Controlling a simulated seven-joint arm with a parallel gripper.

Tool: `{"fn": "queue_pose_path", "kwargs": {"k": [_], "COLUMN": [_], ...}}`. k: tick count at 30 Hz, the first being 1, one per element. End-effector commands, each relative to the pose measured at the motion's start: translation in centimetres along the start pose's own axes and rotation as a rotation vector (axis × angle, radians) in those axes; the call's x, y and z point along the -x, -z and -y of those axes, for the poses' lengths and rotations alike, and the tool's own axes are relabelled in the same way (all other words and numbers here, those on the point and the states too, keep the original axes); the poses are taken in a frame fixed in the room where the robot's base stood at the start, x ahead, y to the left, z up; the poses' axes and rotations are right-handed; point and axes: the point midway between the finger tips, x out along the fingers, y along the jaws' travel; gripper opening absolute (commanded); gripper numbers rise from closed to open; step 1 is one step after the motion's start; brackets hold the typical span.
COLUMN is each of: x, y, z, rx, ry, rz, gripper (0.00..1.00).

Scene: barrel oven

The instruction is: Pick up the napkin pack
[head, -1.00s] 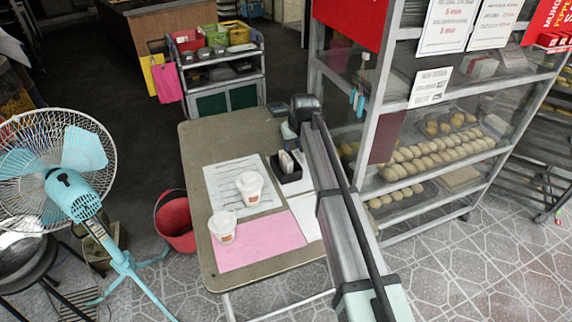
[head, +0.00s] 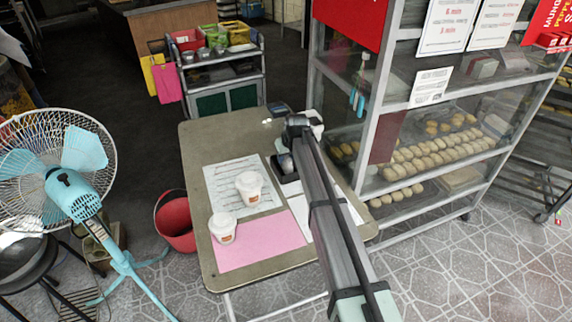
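My gripper (head: 271,116) is at the far end of my arm, over the back right part of the table. It is small and partly hidden by the wrist, so its opening cannot be made out. I cannot clearly identify a napkin pack. A black holder (head: 279,173) with pale upright items stands on the table, nearer than the gripper and partly hidden by my arm. Whether those items include the napkin pack cannot be told.
Two white lidded cups (head: 249,186) (head: 222,228) stand on the table (head: 215,145), by a printed sheet (head: 228,172) and a pink sheet (head: 250,252). A glass bun cabinet (head: 420,130) closes the right side. A blue fan (head: 70,180) stands left. The table's back left is clear.

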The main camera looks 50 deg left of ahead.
Motion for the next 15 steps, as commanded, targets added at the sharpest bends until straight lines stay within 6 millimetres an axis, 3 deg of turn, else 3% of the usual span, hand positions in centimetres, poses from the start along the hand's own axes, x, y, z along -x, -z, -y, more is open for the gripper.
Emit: {"fn": "queue_pose_path", "kwargs": {"k": [9,15], "x": [-4.0,-4.3], "y": [-0.3,-0.4], "z": [-0.2,-0.2], "rx": [0.000,0.000], "ry": [0.000,0.000], "rz": [0.000,0.000], "gripper": [0.37,0.37]}}
